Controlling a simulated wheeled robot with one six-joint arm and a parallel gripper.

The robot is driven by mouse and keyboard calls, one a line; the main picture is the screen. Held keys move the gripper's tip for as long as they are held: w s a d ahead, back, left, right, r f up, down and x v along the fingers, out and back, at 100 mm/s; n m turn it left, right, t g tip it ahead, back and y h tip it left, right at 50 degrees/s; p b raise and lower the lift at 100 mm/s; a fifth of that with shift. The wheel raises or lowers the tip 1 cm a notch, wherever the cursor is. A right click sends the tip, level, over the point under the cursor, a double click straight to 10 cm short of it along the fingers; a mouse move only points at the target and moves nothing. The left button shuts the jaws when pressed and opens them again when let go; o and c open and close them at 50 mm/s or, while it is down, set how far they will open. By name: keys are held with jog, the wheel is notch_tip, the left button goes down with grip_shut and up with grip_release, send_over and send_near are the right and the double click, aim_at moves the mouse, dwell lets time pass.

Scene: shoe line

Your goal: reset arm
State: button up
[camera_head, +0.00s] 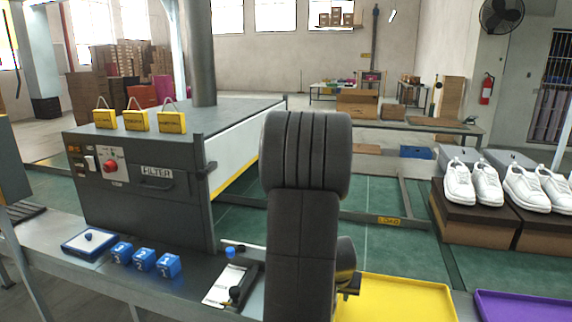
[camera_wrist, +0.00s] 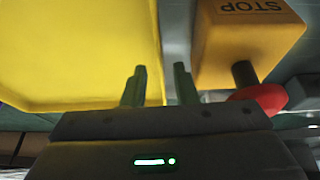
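My dark arm (camera_head: 305,200) stands upright in the middle of the head view and hides most of my gripper. In the wrist view my gripper (camera_wrist: 160,85) has its two green-grey fingers apart, with nothing between them. Beyond the fingertips a yellow tray (camera_wrist: 75,50) lies on the left. A yellow STOP box (camera_wrist: 245,45) with a red button (camera_wrist: 262,97) is on the right, close to the right finger. The yellow tray also shows in the head view (camera_head: 400,300), just right of my arm.
A grey filter machine (camera_head: 135,190) stands at left with yellow tags (camera_head: 137,120) on top. Blue numbered blocks (camera_head: 145,259) and a white clipboard (camera_head: 222,285) lie on the bench in front. A purple tray (camera_head: 520,308) is at lower right. White shoes (camera_head: 488,185) stand on brown boxes behind.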

notch_tip(320, 180, down, 2)
jog(key=shift+w+f+b, duration=0.1)
jog(key=shift+w+b, duration=0.05)
jog(key=shift+b, duration=0.65)
jog(key=shift+r, duration=0.25)
jog(key=shift+p, duration=0.3)
